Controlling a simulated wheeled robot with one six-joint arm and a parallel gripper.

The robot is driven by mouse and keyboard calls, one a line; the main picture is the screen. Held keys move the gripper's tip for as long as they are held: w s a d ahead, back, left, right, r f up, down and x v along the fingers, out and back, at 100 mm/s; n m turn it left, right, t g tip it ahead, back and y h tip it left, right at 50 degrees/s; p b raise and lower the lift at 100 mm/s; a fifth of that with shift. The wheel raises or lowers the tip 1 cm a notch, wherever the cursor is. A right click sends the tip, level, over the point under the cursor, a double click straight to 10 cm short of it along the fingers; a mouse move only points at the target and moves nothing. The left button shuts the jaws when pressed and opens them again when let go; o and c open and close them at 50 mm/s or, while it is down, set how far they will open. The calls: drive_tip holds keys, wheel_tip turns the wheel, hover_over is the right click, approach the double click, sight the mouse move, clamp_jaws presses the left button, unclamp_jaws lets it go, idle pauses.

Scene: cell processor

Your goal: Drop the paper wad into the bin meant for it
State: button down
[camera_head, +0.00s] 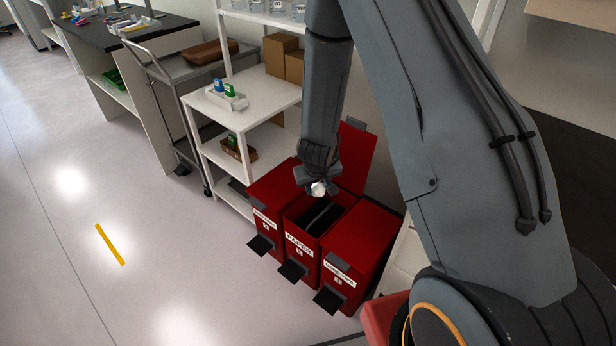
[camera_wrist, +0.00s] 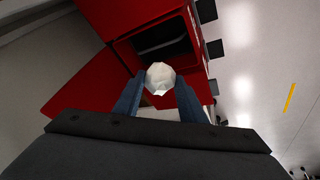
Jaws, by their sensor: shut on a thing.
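The white paper wad (camera_head: 318,189) is held at the tip of my gripper (camera_head: 316,184), above the middle red bin (camera_head: 301,261) labelled PAPER. In the wrist view the wad (camera_wrist: 160,78) sits between the two blue fingers of my gripper (camera_wrist: 160,85), which are shut on it. The middle bin's lid (camera_head: 355,155) stands open, and its dark inside (camera_head: 325,218) shows below the wad. In the wrist view the open bin (camera_wrist: 125,50) lies just beyond the wad. The wad's exact height above the rim is hard to tell.
A closed red bin (camera_head: 268,195) stands on the left and another closed red bin (camera_head: 362,240) on the right. Black pedals (camera_head: 292,271) stick out in front. A white shelf (camera_head: 260,95) and a grey cart (camera_head: 180,70) stand behind to the left. The floor (camera_head: 120,200) in front is clear.

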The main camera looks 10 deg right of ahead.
drive_tip(key=w+f+n+b, duration=0.1)
drive_tip(key=w+f, duration=0.3)
drive_tip(key=w, duration=0.2)
drive_tip(key=w+f+n, duration=0.1)
drive_tip(key=w+f, duration=0.2)
drive_tip(key=w, duration=0.3)
wheel_tip(320, 180, down, 10)
drive_tip(key=b, duration=1.7)
drive_tip(key=shift+y, duration=0.4)
drive_tip(key=shift+s, duration=0.1)
drive_tip(key=shift+w+d+f+p, duration=0.1)
drive_tip(key=shift+w+p, duration=0.5)
drive_tip(key=shift+p, duration=0.55)
